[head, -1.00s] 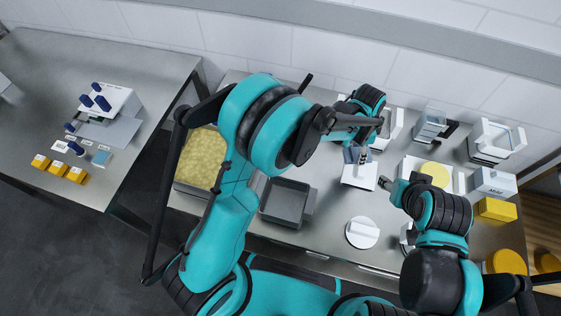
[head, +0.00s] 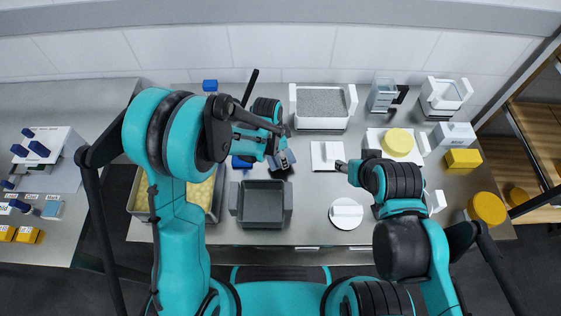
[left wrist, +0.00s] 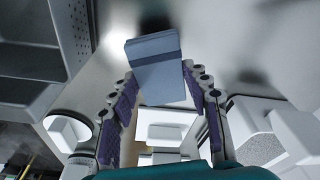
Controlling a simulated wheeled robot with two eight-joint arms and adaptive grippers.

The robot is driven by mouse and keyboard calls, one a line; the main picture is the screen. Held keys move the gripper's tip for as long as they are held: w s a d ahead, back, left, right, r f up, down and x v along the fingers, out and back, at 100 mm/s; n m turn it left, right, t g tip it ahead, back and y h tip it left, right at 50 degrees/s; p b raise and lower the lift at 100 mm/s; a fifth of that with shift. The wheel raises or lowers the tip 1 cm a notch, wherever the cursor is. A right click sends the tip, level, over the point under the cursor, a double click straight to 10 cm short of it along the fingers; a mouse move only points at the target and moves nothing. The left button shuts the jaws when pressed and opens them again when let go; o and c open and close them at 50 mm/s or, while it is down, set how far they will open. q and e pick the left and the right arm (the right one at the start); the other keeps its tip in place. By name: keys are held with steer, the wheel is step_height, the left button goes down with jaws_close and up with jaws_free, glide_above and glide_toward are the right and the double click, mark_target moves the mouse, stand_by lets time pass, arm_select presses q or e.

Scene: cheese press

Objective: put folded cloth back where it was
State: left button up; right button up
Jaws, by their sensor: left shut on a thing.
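The folded cloth (left wrist: 158,72) is a small grey-blue pad with a darker band across it. In the left wrist view it sits between the purple-padded fingers of my left gripper (left wrist: 158,103), which is shut on it. In the head view my left gripper (head: 280,160) is over the steel table, just right of and behind the dark grey tray (head: 262,222). Little of the cloth shows there, and its height above the table is hard to tell. My right gripper (head: 343,167) is beside the white board (head: 326,150); its finger opening cannot be made out.
A bin with yellow contents (head: 200,192) stands left of the grey tray. A dark blue object (head: 240,162) is partly hidden behind my left gripper. A white grain-filled container (head: 322,103), a yellow disc (head: 398,142) and a white round lid (head: 346,213) stand around. Bare steel (head: 305,195) lies right of the tray.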

arm_select(q)
step_height(320, 180, down, 4)
steer(key=shift+r+b, duration=0.2)
steer(key=shift+b, duration=0.55)
steer(key=shift+r, duration=0.1)
steer(key=shift+f, duration=0.2)
steer(key=o, duration=1.2)
steer(key=shift+c, duration=0.2)
steer(key=shift+r, duration=0.1)
